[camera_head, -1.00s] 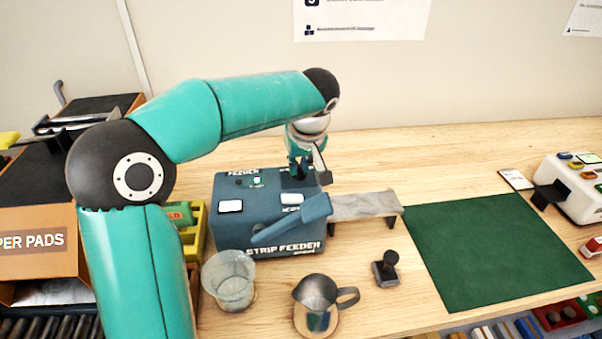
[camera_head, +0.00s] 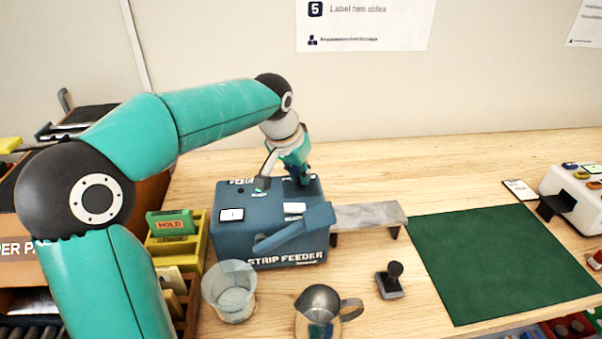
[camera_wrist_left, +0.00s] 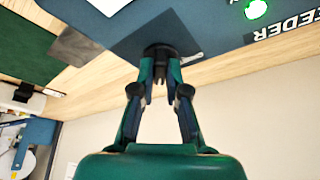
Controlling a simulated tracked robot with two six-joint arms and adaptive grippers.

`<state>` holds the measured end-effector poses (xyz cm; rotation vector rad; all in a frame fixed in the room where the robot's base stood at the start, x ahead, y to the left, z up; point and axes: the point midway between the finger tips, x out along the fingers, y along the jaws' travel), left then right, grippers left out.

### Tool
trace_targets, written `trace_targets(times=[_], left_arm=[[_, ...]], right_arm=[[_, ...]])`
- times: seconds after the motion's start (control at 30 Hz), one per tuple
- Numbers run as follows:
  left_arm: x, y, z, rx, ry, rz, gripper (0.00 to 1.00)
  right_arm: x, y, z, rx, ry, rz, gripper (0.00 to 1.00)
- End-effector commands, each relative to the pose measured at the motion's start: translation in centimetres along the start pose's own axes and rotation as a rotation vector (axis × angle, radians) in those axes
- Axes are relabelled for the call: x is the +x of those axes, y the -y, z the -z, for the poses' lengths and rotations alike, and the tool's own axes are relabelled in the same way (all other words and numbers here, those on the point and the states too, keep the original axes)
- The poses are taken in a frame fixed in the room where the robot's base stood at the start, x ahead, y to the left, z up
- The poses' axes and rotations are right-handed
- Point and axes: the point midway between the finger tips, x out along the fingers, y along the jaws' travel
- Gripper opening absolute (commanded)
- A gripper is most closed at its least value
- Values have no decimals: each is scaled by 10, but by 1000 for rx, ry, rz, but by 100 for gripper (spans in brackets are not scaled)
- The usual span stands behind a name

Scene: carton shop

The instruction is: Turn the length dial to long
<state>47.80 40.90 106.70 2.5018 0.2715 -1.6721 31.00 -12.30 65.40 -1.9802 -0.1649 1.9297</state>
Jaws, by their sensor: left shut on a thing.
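The blue strip feeder (camera_head: 285,232) stands on the bench in the head view. Its length dial is a small black knob (camera_wrist_left: 158,52) on a dark square plate (camera_wrist_left: 128,44) in the left wrist view. My left gripper (camera_head: 303,180) reaches down to the feeder's top at the back right. In the left wrist view its fingertips (camera_wrist_left: 160,77) are closed on the knob. A short white mark (camera_wrist_left: 193,57) shows beside the knob. The fingers mostly hide the dial in the head view, and I cannot read its setting. My right gripper is not in view.
A green light (camera_wrist_left: 256,9) glows on the feeder's top. A clear cup (camera_head: 229,292), a metal jug (camera_head: 318,304) and a black stamp (camera_head: 390,281) stand in front. A grey ramp (camera_head: 368,215) adjoins the feeder's right side. The green mat (camera_head: 500,262) is bare.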

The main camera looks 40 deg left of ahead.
Motion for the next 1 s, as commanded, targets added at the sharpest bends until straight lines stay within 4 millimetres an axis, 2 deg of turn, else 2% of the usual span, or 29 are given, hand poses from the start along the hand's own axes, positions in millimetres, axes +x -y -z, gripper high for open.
trace_targets(times=[0.3,0.77,0.8,0.9,0.93,1.0], left_arm=[[0,1,1,101,-1,-40,0],[0,1,1,115,-2,-45,0],[0,1,1,115,-2,-45,18],[0,1,0,114,-1,-45,35],[0,1,0,114,-1,-45,39],[0,1,0,113,-1,-45,39]], right_arm=[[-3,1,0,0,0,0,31],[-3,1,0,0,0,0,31],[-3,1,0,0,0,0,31],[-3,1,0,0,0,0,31],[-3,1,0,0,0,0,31],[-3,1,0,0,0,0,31]])
